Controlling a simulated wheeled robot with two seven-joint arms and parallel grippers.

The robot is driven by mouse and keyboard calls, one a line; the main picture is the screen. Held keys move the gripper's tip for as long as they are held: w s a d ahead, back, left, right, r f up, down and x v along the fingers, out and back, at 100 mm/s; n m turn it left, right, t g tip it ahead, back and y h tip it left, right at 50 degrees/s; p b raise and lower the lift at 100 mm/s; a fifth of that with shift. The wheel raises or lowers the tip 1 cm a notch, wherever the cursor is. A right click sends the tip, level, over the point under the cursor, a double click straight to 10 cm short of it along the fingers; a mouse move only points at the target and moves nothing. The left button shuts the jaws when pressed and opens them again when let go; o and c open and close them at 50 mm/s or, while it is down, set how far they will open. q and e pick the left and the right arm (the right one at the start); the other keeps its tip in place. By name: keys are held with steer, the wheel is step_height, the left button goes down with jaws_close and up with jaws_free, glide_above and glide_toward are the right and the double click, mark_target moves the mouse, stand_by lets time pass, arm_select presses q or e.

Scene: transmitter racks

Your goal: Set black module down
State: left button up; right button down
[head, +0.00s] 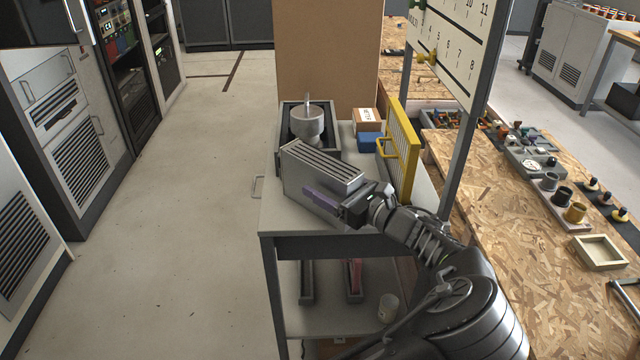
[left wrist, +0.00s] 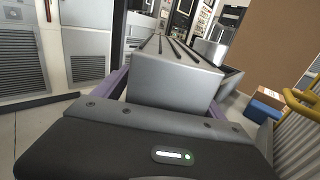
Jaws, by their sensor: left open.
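The module is a grey metal box with dark slots along its top (head: 318,172), at the cart's top in front of a dark tray. I cannot tell whether it rests fully flat. My left gripper (head: 322,197) is at the module's near end, with a purple finger along its side. In the left wrist view, the module's plain end face (left wrist: 172,82) lies between the two purple fingers, which are open. The far finger is hidden in the head view. My right gripper is not in view.
The cart top (head: 272,212) also holds a dark tray (head: 281,140) with a round metal part (head: 307,122), a blue box (head: 369,142) and a yellow-framed panel (head: 404,150). A wooden bench (head: 490,215) with small parts stands at right. Floor at left is clear.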

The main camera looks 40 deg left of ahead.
arm_select(q)
steer(key=shift+a, duration=0.15)
steer(key=shift+c, duration=0.3)
jaws_close()
stand_by(0.9)
steer(key=shift+r, duration=0.1)
